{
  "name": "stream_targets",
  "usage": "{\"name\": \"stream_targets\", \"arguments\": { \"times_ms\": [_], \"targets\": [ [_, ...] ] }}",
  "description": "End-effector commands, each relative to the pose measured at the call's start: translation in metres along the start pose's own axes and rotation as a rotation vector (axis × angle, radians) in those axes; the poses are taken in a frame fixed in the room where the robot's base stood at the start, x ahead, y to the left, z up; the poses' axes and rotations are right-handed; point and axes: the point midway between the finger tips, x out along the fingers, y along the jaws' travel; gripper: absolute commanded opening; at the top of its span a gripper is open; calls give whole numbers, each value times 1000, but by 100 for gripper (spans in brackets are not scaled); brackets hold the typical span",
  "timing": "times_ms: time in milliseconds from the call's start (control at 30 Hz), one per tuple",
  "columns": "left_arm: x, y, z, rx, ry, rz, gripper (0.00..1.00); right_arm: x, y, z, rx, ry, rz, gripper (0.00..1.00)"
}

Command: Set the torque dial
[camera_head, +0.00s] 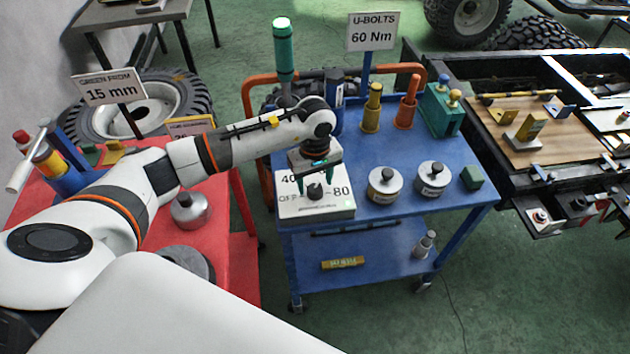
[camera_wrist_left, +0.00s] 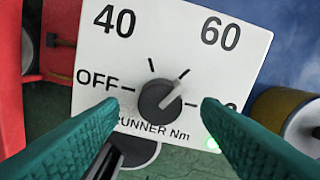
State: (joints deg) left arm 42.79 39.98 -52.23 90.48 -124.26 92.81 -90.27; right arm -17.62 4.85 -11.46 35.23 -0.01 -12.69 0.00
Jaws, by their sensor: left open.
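The torque box (camera_head: 317,208) is a white panel on the front left corner of the blue cart, marked OFF, 40, 60 and 80 in the wrist view. Its black dial knob (camera_wrist_left: 158,98) has a pale pointer line slanting up and right, toward the 60 side. A green light (camera_wrist_left: 212,143) glows at lower right. My left gripper (camera_head: 316,182) is above the dial in the head view. In the wrist view its green fingers (camera_wrist_left: 161,104) are open on either side of the knob, with visible gaps. One finger partly covers the 80. My right gripper is not in view.
A sign (camera_head: 371,32) reads "U-BOLTS 60 Nm". On the blue cart (camera_head: 420,210) stand two lidded tins (camera_head: 385,186) (camera_head: 433,178), with yellow (camera_head: 372,110) and orange (camera_head: 406,103) handled tools behind. A red table (camera_head: 235,230) lies to the left.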

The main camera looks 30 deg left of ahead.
Motion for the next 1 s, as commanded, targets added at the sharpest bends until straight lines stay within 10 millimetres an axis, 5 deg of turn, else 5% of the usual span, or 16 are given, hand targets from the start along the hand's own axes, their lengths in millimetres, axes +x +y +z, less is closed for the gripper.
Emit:
{"name": "stream_targets", "arguments": {
  "times_ms": [200,500,800,1000],
  "targets": [
    [20,0,0,0,2,0,58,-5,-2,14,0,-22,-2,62],
    [24,0,0,0,0,-1,58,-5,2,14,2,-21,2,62],
    [23,0,0,0,0,-1,14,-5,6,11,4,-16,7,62],
    [23,0,0,-14,0,-1,14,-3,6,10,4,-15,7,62]
  ]
}}
